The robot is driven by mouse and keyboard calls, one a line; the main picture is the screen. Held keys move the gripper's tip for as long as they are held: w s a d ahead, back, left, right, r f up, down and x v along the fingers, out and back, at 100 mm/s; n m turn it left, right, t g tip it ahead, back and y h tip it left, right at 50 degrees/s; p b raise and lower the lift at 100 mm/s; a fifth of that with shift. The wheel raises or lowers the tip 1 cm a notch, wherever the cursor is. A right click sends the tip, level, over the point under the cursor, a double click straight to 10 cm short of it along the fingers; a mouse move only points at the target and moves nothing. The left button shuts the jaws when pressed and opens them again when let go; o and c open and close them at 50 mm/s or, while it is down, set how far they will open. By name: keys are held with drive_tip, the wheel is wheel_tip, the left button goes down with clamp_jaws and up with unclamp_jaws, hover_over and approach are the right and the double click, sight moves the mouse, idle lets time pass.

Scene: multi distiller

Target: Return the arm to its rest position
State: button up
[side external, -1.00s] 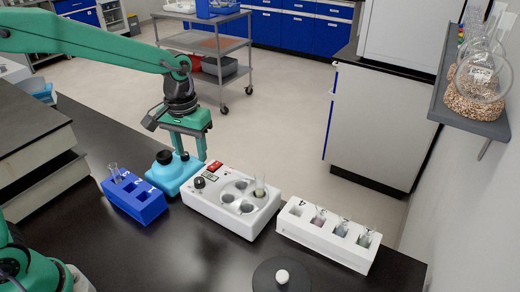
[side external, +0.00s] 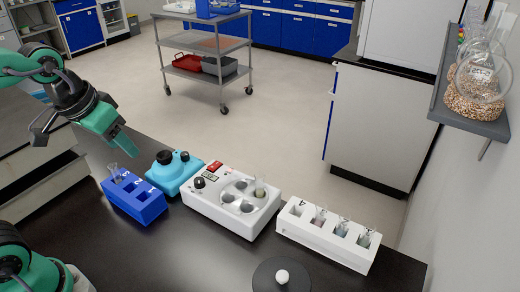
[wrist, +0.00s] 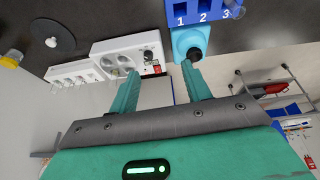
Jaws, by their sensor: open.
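My gripper (side external: 121,144) is up at the left in the side view, above and behind the blue rack, with nothing held. In the wrist view its two fingers (wrist: 160,78) stand apart with a clear gap between them. My teal arm is drawn back toward the left edge. The blue rack (side external: 135,202) with a glass tube (side external: 116,172) in it stands on the black bench below the gripper. It also shows at the top of the wrist view (wrist: 205,22).
Beside the rack stand a teal device (side external: 172,176), a white machine (side external: 224,215) with a tube in one well, and a white numbered rack (side external: 325,238) holding several vessels. A dark disc with a white knob (side external: 282,276) lies in front. Grey drawers (side external: 40,160) stand at left.

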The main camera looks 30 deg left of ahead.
drive_tip(key=shift+m+t, duration=0.3)
drive_tip(key=shift+t, duration=0.4)
drive_tip(key=shift+s+a+f, duration=0.1)
drive_tip(key=shift+s+a, duration=0.15)
drive_tip(key=shift+s, duration=0.85)
drive_tip(key=shift+s+a, duration=0.2)
drive_tip(key=shift+s, duration=0.85)
